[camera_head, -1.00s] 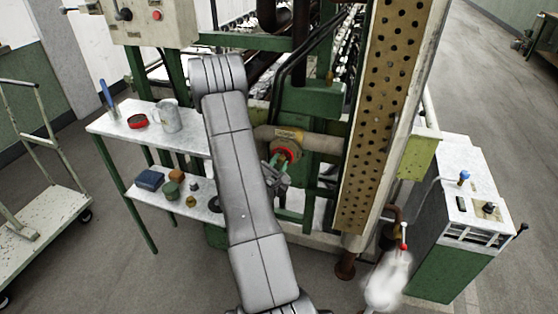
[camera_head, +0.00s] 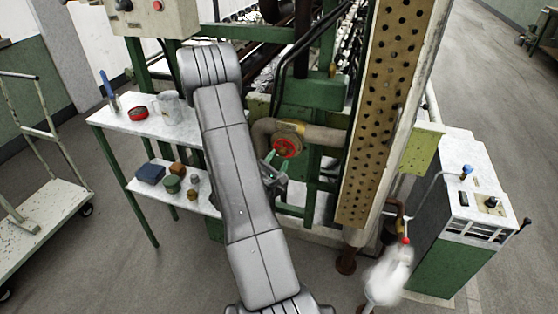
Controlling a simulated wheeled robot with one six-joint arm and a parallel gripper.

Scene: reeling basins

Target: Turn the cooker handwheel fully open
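The red handwheel (camera_head: 287,148) sits on a thick pale pipe (camera_head: 325,137) at the front of the green machine frame, in the middle of the head view. A brass-coloured collar or plate shows just behind it. My gripper (camera_head: 275,160) is just below and left of the wheel, with its fingers pointing up towards it. The fingers look spread apart, with nothing between them. Whether a fingertip touches the rim is too small to tell. My grey arm hides part of the machine to the left.
A perforated brass-coloured panel (camera_head: 385,110) stands right of the wheel. White steam (camera_head: 388,275) rises near a red-knobbed lever. A green-and-white cabinet (camera_head: 435,255) stands at right.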

